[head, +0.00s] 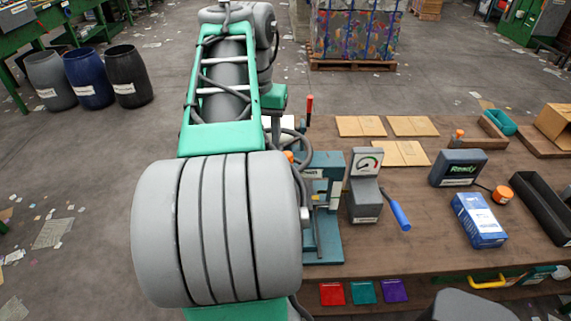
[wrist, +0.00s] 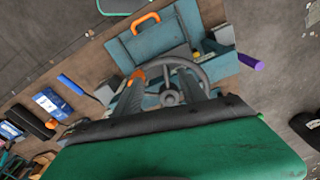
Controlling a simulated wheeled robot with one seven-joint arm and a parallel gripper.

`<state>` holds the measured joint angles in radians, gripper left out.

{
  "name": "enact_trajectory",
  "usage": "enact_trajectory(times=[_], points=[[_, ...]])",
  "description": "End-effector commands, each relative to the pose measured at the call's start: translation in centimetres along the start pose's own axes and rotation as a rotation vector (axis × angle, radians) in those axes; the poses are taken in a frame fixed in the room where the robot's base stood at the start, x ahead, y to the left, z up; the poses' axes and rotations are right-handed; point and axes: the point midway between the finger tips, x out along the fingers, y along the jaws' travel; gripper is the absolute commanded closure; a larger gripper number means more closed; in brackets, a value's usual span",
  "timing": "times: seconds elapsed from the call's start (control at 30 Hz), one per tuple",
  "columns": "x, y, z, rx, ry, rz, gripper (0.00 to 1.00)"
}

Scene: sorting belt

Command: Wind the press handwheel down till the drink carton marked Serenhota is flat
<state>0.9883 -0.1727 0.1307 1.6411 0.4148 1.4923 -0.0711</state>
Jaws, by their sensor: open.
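The teal press (head: 325,190) stands on the table beside my arm, which hides much of it in the head view. Its grey handwheel (head: 303,150) shows partly past my arm. In the wrist view the handwheel (wrist: 208,72) is seen nearly face on, with an orange knob (wrist: 139,78) at its left. My gripper (wrist: 163,80) is open, its two dark fingers over the wheel on either side of the hub. I cannot tell whether they touch it. No carton shows inside the press. A blue and white carton (head: 478,220) lies on the table to the right; its name is unreadable.
A gauge box (head: 365,165) and a blue-handled lever (head: 396,210) stand right of the press. Further right are a "Ready" display (head: 458,168) and a black tray (head: 541,205). Flat cardboard sheets (head: 400,153) lie behind. Barrels (head: 90,80) stand on the floor at left.

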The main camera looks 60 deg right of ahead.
Motion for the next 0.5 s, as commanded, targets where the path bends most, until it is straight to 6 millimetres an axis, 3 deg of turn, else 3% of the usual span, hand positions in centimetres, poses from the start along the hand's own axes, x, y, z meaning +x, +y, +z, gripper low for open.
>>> enact_trajectory(times=[0.03, 0.17, 0.27, 0.5], points=[[0.0, 2.3, -1.1, 0.089, -0.021, -0.004, 0.51], [-0.2, 5.1, -2.1, 0.205, -0.053, -0.015, 0.51], [0.8, 5.4, -2.1, 0.218, -0.057, -0.017, 0.51], [5.4, 5.3, -1.9, 0.216, -0.054, -0.017, 0.51]])
